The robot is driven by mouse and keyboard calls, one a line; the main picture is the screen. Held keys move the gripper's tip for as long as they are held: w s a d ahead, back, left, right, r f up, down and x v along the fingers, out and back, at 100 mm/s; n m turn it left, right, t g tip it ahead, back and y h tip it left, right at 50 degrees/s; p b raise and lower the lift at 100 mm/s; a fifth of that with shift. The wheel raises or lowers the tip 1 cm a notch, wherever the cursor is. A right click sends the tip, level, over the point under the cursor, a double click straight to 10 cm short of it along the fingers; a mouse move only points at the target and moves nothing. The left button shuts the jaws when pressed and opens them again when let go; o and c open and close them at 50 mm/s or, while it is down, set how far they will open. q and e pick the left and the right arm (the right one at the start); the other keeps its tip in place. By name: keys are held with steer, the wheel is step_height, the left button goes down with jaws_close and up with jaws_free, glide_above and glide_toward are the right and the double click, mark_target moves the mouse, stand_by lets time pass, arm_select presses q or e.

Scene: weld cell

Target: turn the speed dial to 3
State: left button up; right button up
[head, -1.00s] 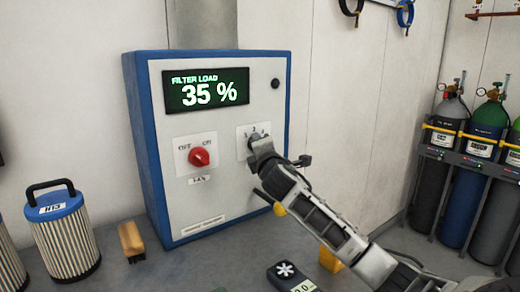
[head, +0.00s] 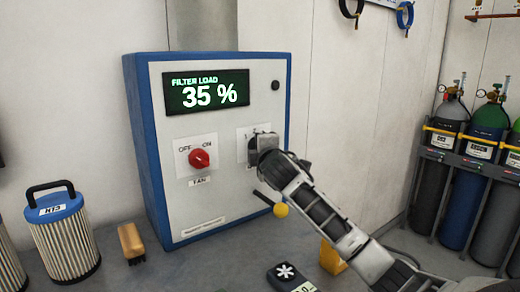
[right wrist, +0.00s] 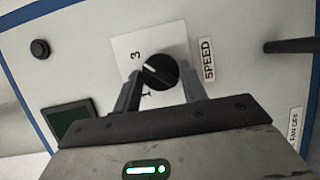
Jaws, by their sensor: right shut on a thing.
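The pointer is aimed toward the printed 3; a 1 shows on the other side and the 2 is hidden. My right gripper (right wrist: 160,80) is shut on the knob, one finger on each side. In the head view my right gripper (head: 264,149) covers the dial and most of its plate. My left gripper is not in view.
The blue-edged cabinet (head: 215,120) has a display reading FILTER LOAD 35 % (head: 206,91) and a red FAN knob (head: 200,159) left of the dial. A lever with a yellow ball (head: 281,210) sticks out below. A filter cartridge (head: 66,240) and a brush (head: 131,241) stand at left.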

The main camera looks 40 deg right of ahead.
steer(key=shift+f, duration=0.1)
steer(key=o, duration=1)
steer(key=b+v, duration=0.3)
steer(key=v, duration=1.3)
steer(key=shift+d, duration=0.1)
